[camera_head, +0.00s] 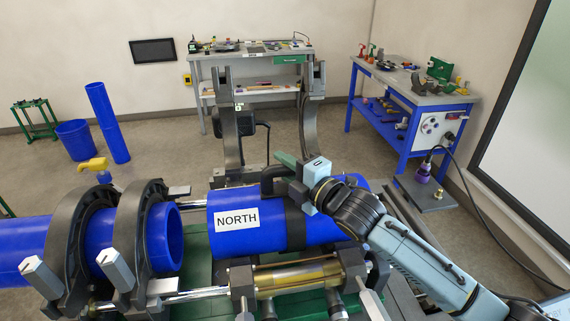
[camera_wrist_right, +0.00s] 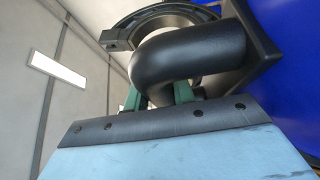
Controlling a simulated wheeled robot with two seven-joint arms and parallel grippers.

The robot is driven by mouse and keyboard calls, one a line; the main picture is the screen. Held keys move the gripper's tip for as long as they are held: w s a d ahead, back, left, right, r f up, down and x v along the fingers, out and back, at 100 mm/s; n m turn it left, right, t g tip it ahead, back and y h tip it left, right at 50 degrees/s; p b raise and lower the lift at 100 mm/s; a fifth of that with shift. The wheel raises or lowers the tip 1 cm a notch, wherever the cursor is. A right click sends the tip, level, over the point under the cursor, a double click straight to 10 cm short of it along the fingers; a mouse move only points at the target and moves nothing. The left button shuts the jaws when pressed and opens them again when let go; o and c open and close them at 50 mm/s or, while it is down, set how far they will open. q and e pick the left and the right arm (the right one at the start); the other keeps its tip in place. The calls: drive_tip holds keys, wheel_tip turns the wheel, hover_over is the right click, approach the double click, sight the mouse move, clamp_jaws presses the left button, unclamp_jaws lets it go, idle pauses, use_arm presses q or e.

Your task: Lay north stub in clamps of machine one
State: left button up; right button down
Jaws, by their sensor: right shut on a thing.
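The north stub (camera_head: 285,230) is a short, thick blue pipe with a white NORTH label and a dark band around it with a black handle (camera_head: 270,182). My right gripper (camera_head: 285,172) is shut on this handle from above; the right wrist view shows the curved handle (camera_wrist_right: 185,55) between green fingers (camera_wrist_right: 160,95). The stub lies level over the right half of machine one, behind its brass cylinder (camera_head: 295,278). Whether it rests in the lower clamps or hangs just above is hidden. Two upper clamp halves (camera_head: 228,125) stand open behind it. My left gripper is not in view.
Another blue pipe (camera_head: 25,245) sits in the closed left clamps (camera_head: 75,250), its open end facing the stub across a gap. Benches with tools stand at the back (camera_head: 250,52) and right (camera_head: 420,97). A blue bin (camera_head: 76,140) stands on open floor at left.

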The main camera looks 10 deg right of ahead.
drive_tip(key=shift+f+b, duration=0.55)
drive_tip(key=shift+f, duration=0.1)
idle(0.8)
drive_tip(key=c, duration=1.1)
unclamp_jaws()
drive_tip(key=shift+s+f, duration=0.1)
drive_tip(key=shift+f, duration=0.3)
drive_tip(key=b+v, duration=0.1)
drive_tip(key=v, duration=1.2)
drive_tip(key=shift+r+b, duration=0.2)
drive_tip(key=shift+b, duration=0.15)
drive_tip(key=shift+d, duration=0.1)
